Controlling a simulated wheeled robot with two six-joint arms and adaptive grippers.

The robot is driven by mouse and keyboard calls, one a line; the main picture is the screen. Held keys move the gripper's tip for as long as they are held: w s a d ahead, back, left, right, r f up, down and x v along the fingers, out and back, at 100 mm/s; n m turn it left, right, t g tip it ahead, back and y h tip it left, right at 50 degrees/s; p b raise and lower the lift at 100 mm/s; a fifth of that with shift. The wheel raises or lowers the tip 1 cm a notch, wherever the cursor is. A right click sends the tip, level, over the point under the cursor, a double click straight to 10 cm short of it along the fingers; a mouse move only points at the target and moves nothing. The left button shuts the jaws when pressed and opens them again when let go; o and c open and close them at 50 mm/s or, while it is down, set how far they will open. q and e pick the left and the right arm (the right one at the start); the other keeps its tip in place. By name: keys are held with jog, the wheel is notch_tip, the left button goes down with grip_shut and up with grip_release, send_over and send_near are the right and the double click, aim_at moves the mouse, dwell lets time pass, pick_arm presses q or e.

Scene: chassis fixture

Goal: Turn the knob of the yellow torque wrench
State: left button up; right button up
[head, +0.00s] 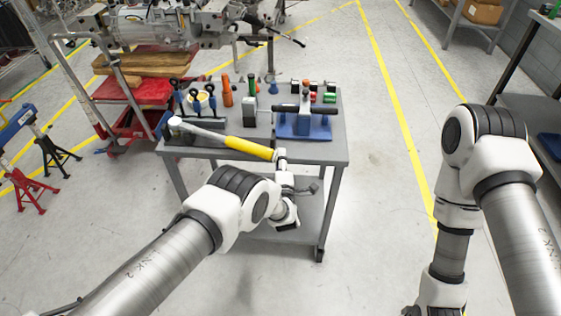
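The yellow torque wrench (250,148) lies along the front edge of the grey table (330,151). Its metal shaft and head point left, and its yellow handle ends at the right. My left arm reaches in from the lower left, and my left gripper (281,160) is at the right end of the yellow handle. The wrench's knob is hidden or too small to make out there. I cannot tell whether the fingers touch it or are shut. My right arm hangs at the right, well away from the table, and its gripper is out of view.
A blue fixture with a black bar (305,125) stands behind the handle's right end. A red cart (140,92) stands at the back left. The floor right of the table is clear.

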pick_arm(q)
jog(key=shift+c, duration=1.3)
